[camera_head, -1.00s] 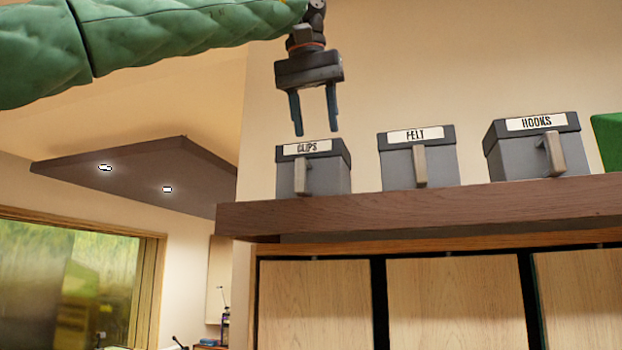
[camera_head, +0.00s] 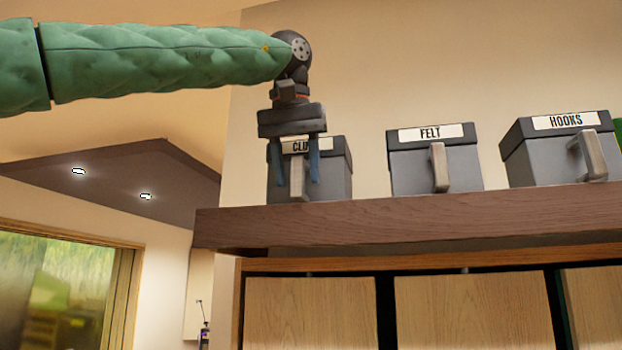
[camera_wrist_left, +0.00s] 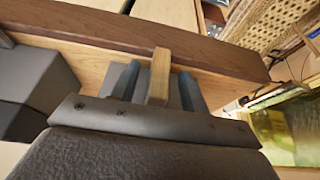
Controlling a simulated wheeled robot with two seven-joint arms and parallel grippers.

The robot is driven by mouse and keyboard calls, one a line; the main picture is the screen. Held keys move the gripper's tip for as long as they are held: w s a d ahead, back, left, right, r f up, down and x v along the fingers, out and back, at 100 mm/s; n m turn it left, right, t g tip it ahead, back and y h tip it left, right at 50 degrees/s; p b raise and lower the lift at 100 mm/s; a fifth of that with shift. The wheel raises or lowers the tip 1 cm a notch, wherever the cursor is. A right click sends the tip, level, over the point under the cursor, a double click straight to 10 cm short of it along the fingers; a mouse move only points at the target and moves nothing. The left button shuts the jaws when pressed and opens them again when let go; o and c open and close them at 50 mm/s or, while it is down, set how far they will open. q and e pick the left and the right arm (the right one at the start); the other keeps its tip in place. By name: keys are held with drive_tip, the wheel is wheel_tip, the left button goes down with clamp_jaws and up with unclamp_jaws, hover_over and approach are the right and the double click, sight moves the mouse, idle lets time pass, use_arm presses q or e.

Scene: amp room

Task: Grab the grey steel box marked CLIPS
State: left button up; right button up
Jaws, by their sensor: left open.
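The grey steel box marked CLIPS (camera_head: 339,175) stands upright on a brown wooden shelf (camera_head: 420,216), its dark lid and label partly covered by my left gripper. My left gripper (camera_head: 296,182) points down in front of it, open, with one blue-grey finger on each side of the box's upright handle (camera_head: 298,172). The left wrist view shows the same handle (camera_wrist_left: 159,76) between the parted fingers (camera_wrist_left: 158,88), with gaps beside it. Whether a finger touches the handle or box front, I cannot tell. My right gripper is not in view.
Similar grey boxes marked FELT (camera_head: 430,170) and HOOKS (camera_head: 553,160) stand to the right on the shelf, with a gap between CLIPS and FELT. A green object (camera_head: 618,130) shows at the right edge. Wooden panels (camera_head: 312,315) lie below the shelf.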

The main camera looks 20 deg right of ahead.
use_arm(q)
drive_tip(key=shift+x, duration=0.95)
drive_tip(key=shift+f, duration=0.3)
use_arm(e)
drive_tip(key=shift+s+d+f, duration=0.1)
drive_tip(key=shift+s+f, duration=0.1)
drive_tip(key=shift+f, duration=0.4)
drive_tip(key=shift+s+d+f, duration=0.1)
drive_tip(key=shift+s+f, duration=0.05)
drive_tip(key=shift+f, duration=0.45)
use_arm(q)
clamp_jaws()
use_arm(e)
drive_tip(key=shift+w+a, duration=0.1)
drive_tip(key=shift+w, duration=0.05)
use_arm(q)
drive_tip(key=shift+r, duration=0.1)
